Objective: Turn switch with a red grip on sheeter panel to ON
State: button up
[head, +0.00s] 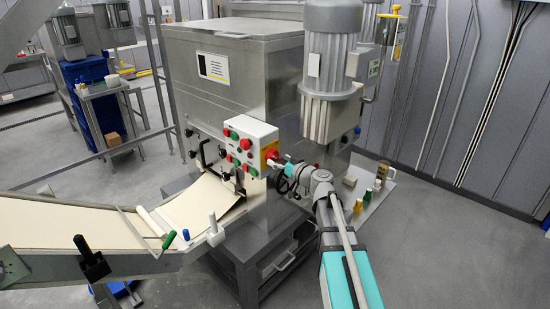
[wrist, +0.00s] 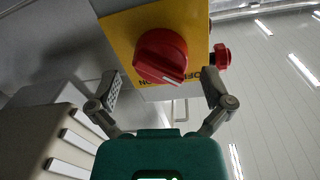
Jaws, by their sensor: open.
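The switch with a red grip (wrist: 160,55) sits on a yellow plate (wrist: 190,25) in the wrist view. A white mark shows at the grip's lower-right end, and partly covered upside-down lettering lies beside it. In the head view the red switch (head: 269,153) is on the right side of the white sheeter panel (head: 262,133), partly behind my gripper. My gripper (wrist: 161,87) is open, one finger left and one right of the grip, apart from it. In the head view my gripper (head: 279,163) is close in front of the switch.
A red button (wrist: 222,56) sticks out beside the plate, near my right finger in the wrist view. Red and green buttons (head: 234,136) cover the panel's front. The dough conveyor (head: 75,232) runs to the left. A motor (head: 330,70) stands above my arm.

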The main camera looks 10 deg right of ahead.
jog(key=shift+x, duration=1.25)
jog(key=c, duration=1)
jog(key=shift+d, duration=0.2)
jog(key=shift+a, duration=0.1)
